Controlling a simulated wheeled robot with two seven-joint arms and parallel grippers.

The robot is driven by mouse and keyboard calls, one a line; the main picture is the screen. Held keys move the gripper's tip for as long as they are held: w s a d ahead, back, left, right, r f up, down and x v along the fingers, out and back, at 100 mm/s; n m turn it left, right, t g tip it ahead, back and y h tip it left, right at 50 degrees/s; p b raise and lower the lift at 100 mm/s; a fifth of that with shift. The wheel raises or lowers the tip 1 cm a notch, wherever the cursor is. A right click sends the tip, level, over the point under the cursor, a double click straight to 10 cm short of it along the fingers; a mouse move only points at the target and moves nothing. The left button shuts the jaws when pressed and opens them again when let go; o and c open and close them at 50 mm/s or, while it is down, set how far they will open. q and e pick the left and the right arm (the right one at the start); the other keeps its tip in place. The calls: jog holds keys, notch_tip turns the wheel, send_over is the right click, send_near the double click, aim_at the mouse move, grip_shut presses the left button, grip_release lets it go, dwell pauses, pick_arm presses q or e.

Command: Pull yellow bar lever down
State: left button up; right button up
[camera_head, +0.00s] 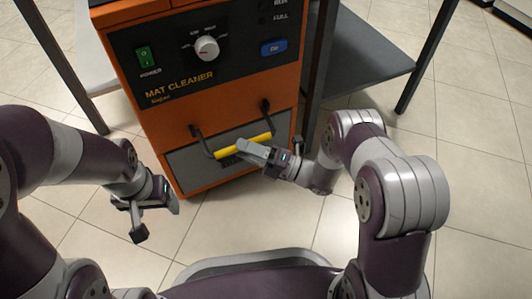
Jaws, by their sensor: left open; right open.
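The yellow bar lever (228,151) runs across the lower front of the orange mat cleaner (150,100), held between two black side arms. My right gripper (250,152) is at the right half of the bar, with its fingers over or against it. I cannot tell whether the bar lies between the fingers; the gripper is open. The right end of the bar shows just beyond the gripper. My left gripper (155,213) is open and empty, low and left of the machine, apart from the lever.
The machine's panel has a white dial (206,48), a green switch (145,57) and a blue button (273,47). A dark grey table shelf (365,65) with black legs stands to the right. The tiled floor (480,150) is clear at the right.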

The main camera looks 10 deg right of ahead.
jog(key=p+v, duration=0.3)
jog(key=v, duration=0.7)
jog(key=shift+d+p, duration=0.3)
jog(key=shift+s, duration=0.15)
